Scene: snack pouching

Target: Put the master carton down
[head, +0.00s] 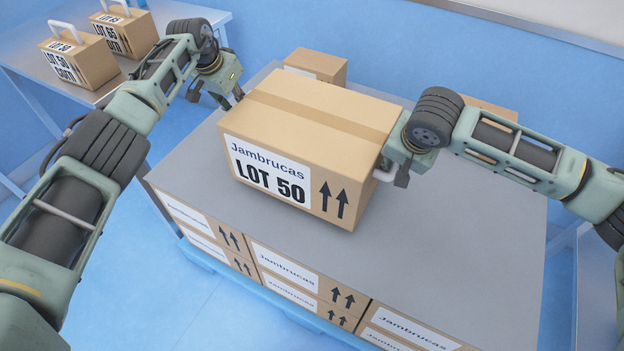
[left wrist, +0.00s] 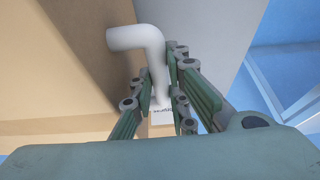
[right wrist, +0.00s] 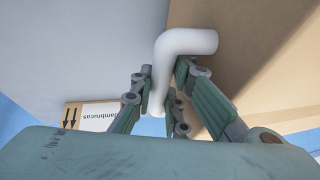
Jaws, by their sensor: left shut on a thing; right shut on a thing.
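The master carton (head: 305,135) is a brown box labelled "Jambrucas LOT 50" with two up arrows. It is upright over the grey sheet (head: 445,230) on top of the stacked cartons; I cannot tell whether it touches the sheet. My left gripper (head: 232,97) is at its left side, shut on a white handle (left wrist: 140,38) in the left wrist view. My right gripper (head: 393,175) is at its right side, shut on the other white handle (right wrist: 185,42) in the right wrist view. The left handle is mostly hidden in the head view.
Labelled cartons (head: 290,285) are stacked beneath the grey sheet on a blue pallet (head: 215,265). Another carton (head: 318,65) stands behind the held one. Two small boxes with handles (head: 80,60) stand on a side table at the upper left. The sheet's front right is clear.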

